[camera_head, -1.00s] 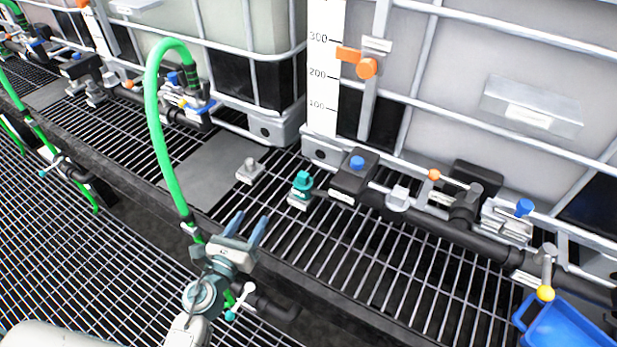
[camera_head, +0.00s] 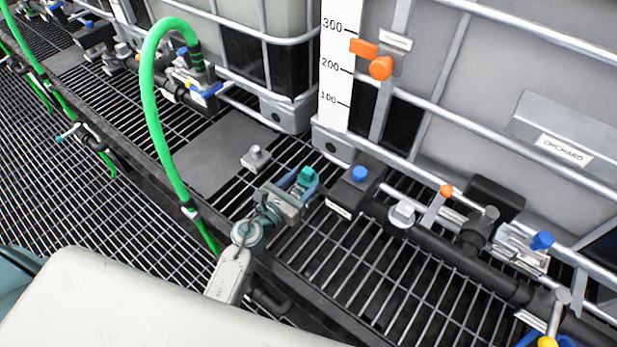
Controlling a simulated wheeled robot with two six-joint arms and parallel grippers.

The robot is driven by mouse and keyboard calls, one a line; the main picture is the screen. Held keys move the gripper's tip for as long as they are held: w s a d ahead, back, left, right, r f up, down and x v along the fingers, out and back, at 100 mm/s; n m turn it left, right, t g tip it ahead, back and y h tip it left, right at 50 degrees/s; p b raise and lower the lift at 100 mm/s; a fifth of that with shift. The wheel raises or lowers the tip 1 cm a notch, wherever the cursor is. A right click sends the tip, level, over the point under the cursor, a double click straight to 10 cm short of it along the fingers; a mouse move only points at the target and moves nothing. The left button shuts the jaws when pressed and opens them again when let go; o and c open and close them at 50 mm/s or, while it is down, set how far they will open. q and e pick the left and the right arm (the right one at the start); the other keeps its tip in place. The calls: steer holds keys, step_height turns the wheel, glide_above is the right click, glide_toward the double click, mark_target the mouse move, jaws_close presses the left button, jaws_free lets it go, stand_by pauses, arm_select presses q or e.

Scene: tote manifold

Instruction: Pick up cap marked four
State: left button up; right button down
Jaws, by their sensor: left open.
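A teal cap (camera_head: 305,176) stands on the grating in front of the tote. My left gripper (camera_head: 297,188) is open, with its fingers reaching to the teal cap and apparently on either side of it. The gripper partly hides the cap and its base, so I cannot tell whether they touch. A grey cap (camera_head: 256,154) stands on its small base to the left, and a blue cap (camera_head: 360,174) sits on a dark block to the right. No number is readable on any cap. My right gripper is not in view.
A green hose (camera_head: 157,125) arches close to the left of my gripper. A black pipe (camera_head: 440,246) with valves runs along the tote's front at right. A white level scale (camera_head: 335,75) stands behind. The grating (camera_head: 345,262) in front of the pipe is clear.

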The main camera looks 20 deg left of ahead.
mark_target(305, 177)
arm_select(q)
steer(key=p+x, duration=0.1)
steer(key=x, duration=0.3)
steer(key=shift+r, duration=0.2)
steer(key=shift+w+d+f, duration=0.1)
steer(key=shift+w+f, duration=0.05)
steer(key=shift+w, duration=0.25)
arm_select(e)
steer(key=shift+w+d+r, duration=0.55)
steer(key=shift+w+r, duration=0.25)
arm_select(q)
steer(key=shift+c, duration=1.3)
steer(key=c, duration=0.9)
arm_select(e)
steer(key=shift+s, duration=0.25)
